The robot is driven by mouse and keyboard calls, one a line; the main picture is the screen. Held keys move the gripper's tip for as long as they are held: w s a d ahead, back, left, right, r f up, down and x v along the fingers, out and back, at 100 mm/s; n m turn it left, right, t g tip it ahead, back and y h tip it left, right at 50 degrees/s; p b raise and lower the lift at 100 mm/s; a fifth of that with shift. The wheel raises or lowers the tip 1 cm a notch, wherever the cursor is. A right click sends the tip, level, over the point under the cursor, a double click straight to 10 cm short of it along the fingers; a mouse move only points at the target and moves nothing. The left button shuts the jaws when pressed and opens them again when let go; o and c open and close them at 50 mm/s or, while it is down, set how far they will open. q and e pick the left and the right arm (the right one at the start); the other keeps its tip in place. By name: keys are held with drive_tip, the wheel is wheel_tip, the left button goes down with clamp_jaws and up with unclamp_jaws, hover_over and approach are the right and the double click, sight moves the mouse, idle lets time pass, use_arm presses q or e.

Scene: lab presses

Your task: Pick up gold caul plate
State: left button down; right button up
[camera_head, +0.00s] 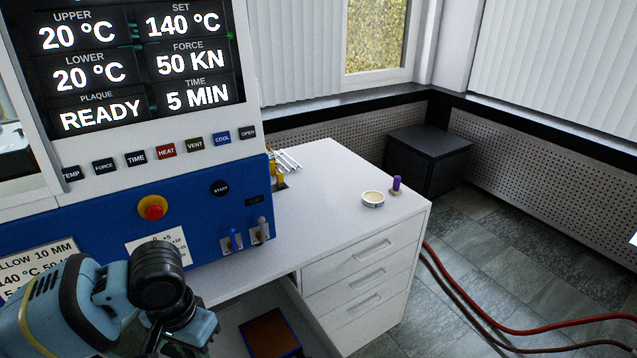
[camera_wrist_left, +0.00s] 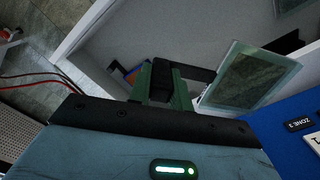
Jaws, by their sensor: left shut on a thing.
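My left gripper (camera_wrist_left: 163,82) shows in the left wrist view with its green fingers shut on a black handle-like block (camera_wrist_left: 161,74). A black bar runs from this block to a flat, square grey-green plate (camera_wrist_left: 247,76) with a pale rim, tilted at the right. It does not look gold here, and I cannot tell whether it is the gold caul plate. In the head view my left wrist is at the lower left; its fingers and the plate are hidden. A brown panel with a blue edge (camera_head: 270,334) lies low in the open space below the counter. My right gripper is not in view.
The blue and white press (camera_head: 190,205) stands close beside my left arm. The white counter (camera_head: 325,195) holds a small round dish (camera_head: 373,199), a purple-topped item (camera_head: 396,184) and pale rods (camera_head: 288,159). Red hoses (camera_head: 520,329) lie on the floor at the right.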

use_arm(q)
drive_tip(key=shift+s+a+r+n, duration=0.1)
drive_tip(key=shift+s+r+n, duration=0.05)
drive_tip(key=shift+r+n, duration=0.8)
drive_tip(key=shift+s+r+n, duration=0.1)
drive_tip(key=shift+r+n, duration=0.65)
drive_tip(key=shift+r, duration=0.4)
drive_tip(key=s+f, duration=0.4)
drive_tip(key=f, duration=1.1)
drive_tip(key=shift+w, duration=0.15)
